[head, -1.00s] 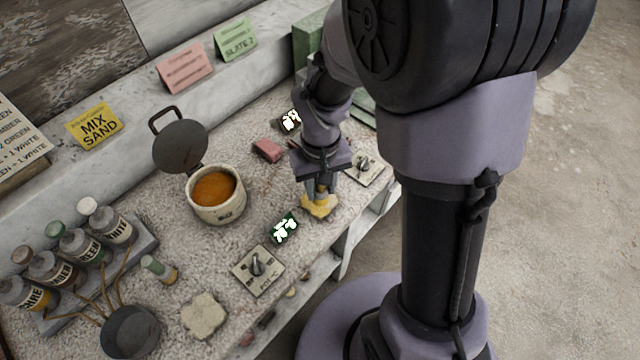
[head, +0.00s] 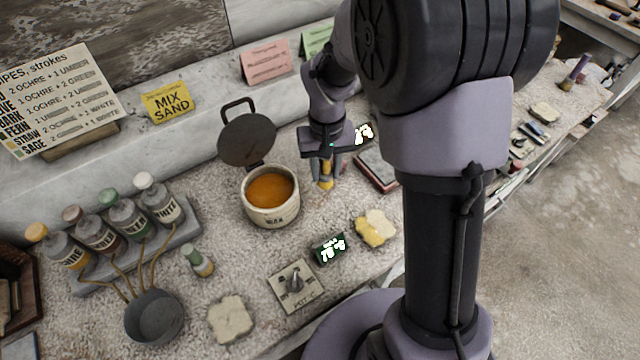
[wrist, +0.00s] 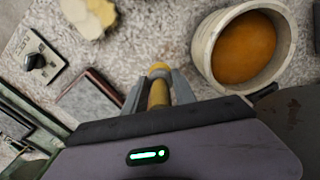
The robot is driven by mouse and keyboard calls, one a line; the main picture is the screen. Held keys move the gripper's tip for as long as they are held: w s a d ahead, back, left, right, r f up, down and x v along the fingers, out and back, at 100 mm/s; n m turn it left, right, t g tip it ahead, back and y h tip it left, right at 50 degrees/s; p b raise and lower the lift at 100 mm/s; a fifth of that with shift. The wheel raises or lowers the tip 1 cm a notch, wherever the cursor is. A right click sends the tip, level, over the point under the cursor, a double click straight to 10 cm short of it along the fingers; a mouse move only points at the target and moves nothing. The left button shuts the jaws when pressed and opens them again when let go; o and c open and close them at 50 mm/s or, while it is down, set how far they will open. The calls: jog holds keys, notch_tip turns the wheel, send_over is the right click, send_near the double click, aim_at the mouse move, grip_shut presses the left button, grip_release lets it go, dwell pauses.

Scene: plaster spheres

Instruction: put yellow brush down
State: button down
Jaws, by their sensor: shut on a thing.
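My gripper (head: 326,172) is shut on the yellow brush (head: 325,183), just right of the pot in the head view. In the wrist view the yellow brush (wrist: 158,92) stands between the two fingers of my gripper (wrist: 158,86), its end pointing away from the camera. In the head view its lower end is close to the speckled worktop (head: 330,215); I cannot tell whether it touches.
The pot (head: 271,199) of orange liquid, lid open, stands close by. A yellow-stained stone (head: 375,229), a green display (head: 329,249) and a dial plate (head: 296,285) lie in front. Bare worktop lies between pot and stained stone.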

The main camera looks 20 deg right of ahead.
jog(key=shift+f+b, duration=0.8)
jog(key=shift+f, duration=1.45)
jog(key=c, duration=1)
grip_release()
notch_tip(320, 180, up, 12)
jog(key=p, duration=0.5)
notch_tip(320, 180, up, 4)
send_over(325, 181)
jog(key=s+a+r+m+t, duration=0.1)
jog(key=s+r+t, duration=0.1)
jog(key=s, duration=0.3)
jog(key=s+a+r+m+t+y, duration=0.1)
jog(key=s+r+t, duration=0.1)
jog(key=s+r, duration=0.2)
jog(key=s+a+r+m+t+y, duration=0.1)
jog(key=s+r, duration=0.2)
jog(key=s, duration=0.5)
jog(key=shift+s+a+r+t, duration=0.15)
jog(key=shift+a+r+t, duration=0.1)
jog(key=shift+t, duration=0.15)
